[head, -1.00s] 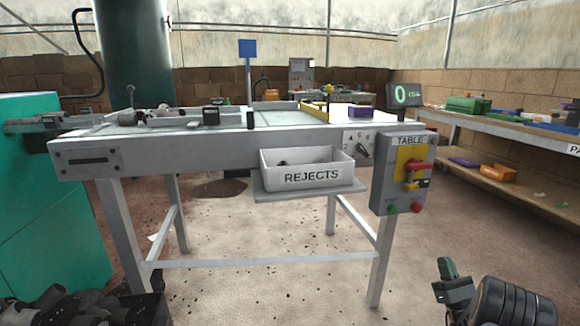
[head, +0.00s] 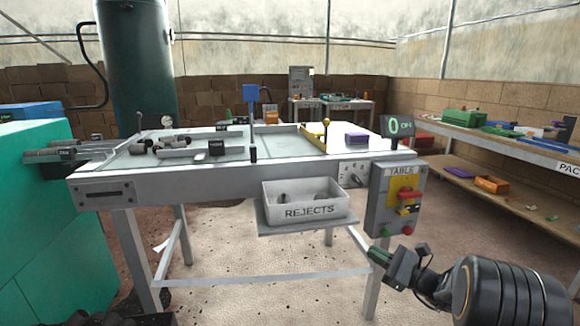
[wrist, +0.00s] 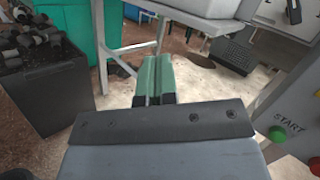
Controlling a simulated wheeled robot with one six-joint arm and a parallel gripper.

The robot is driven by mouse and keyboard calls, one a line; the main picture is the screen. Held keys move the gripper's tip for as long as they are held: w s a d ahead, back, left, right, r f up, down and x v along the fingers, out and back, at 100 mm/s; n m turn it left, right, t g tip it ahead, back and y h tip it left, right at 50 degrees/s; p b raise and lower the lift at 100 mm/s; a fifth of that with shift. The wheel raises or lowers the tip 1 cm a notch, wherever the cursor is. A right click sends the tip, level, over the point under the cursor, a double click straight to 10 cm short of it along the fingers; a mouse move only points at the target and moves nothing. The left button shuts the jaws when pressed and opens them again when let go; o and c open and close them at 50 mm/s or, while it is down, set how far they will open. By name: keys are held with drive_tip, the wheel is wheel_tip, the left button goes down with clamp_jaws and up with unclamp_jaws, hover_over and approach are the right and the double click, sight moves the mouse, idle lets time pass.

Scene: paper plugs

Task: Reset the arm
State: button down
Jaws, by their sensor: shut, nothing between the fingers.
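My gripper (head: 378,257) shows at the lower right of the head view, in front of the table's right front leg and below the control box. In the wrist view its green fingers (wrist: 153,80) lie side by side, shut with nothing between them. My dark arm reaches in from the right edge of the head view. The gripper hangs in free air and appears apart from the table.
A grey table (head: 200,182) carries dark plugs (head: 170,143). A white REJECTS bin (head: 305,203) sits on its front shelf. A control box (head: 396,200) labelled TABLE hangs at the right. A dark crate (wrist: 45,90) shows left in the wrist view. Shelving (head: 540,163) stands right.

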drive_tip(key=s+a+r+n+g+h+p, duration=0.6)
drive_tip(key=s+a+r+n+g+p, duration=0.4)
drive_tip(key=s+a+r+p, duration=0.3)
drive_tip(key=s+d+r+n+t+h+p, duration=0.1)
drive_tip(key=s+d+r+n+h+p, duration=0.2)
drive_tip(key=r+p, duration=0.4)
drive_tip(key=s+d+r+n+t+h+p, duration=0.1)
drive_tip(key=s+d+r+n+h+p, duration=0.2)
drive_tip(key=s+r+n+h+p, duration=0.3)
drive_tip(key=shift+s+d+r+n+h+p, duration=0.3)
drive_tip(key=shift+r+n+h+p, duration=0.2)
drive_tip(key=shift+n+h+p, duration=0.4)
